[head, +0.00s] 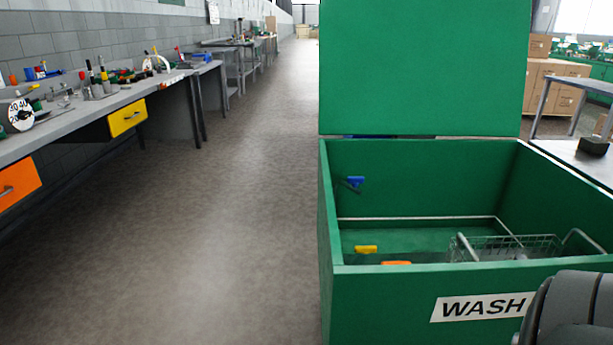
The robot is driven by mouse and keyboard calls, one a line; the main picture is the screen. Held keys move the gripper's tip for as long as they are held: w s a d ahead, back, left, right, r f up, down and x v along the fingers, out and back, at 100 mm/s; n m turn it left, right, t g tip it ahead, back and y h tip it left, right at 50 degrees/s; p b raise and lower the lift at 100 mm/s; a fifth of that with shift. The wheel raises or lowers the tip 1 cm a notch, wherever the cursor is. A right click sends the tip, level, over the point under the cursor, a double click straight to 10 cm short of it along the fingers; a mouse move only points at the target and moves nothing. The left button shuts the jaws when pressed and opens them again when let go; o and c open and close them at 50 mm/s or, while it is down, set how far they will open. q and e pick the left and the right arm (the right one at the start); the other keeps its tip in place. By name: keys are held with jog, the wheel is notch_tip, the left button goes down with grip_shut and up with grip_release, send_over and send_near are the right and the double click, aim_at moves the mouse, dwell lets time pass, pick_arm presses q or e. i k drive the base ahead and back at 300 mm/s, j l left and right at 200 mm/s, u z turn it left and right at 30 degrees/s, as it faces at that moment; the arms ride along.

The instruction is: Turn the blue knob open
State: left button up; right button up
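A small blue knob (356,182) is on the inner left part of the back wall of an open green wash bin (345,290). A dark piece sits just below and left of the knob. How far the knob is turned I cannot tell. A dark grey rounded link of my own arm shows at the bottom right corner, in front of the bin. Neither gripper shows, and nothing touches the knob.
The bin's green lid (420,65) stands upright. A wire basket (505,248), a yellow piece (366,249) and an orange piece (397,263) are inside. A workbench (75,120) with open yellow drawer (128,117) lines the left; the floor between (220,220) is clear.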

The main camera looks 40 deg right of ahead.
aim_at(355, 181)
jog(key=i+j+u, duration=0.3)
jog(key=j, duration=0.2)
jog(key=i+j+u, duration=0.3)
jog(key=i, duration=0.2)
jog(key=i+z, duration=0.15)
jog(key=z, duration=0.25)
jog(key=i+z, duration=0.15)
jog(key=z, duration=0.25)
jog(key=i+z, duration=0.15)
jog(key=z, duration=0.25)
jog(key=i+j+z, duration=0.1)
jog(key=z, duration=0.3)
jog(key=i+z, duration=0.15)
jog(key=z, duration=0.25)
jog(key=i+j+z, duration=0.1)
jog(key=z, duration=0.35)
jog(key=i+j+z, duration=0.1)
jog(key=z, duration=0.3)
jog(key=i+j+z, duration=0.15)
jog(key=z, duration=0.25)
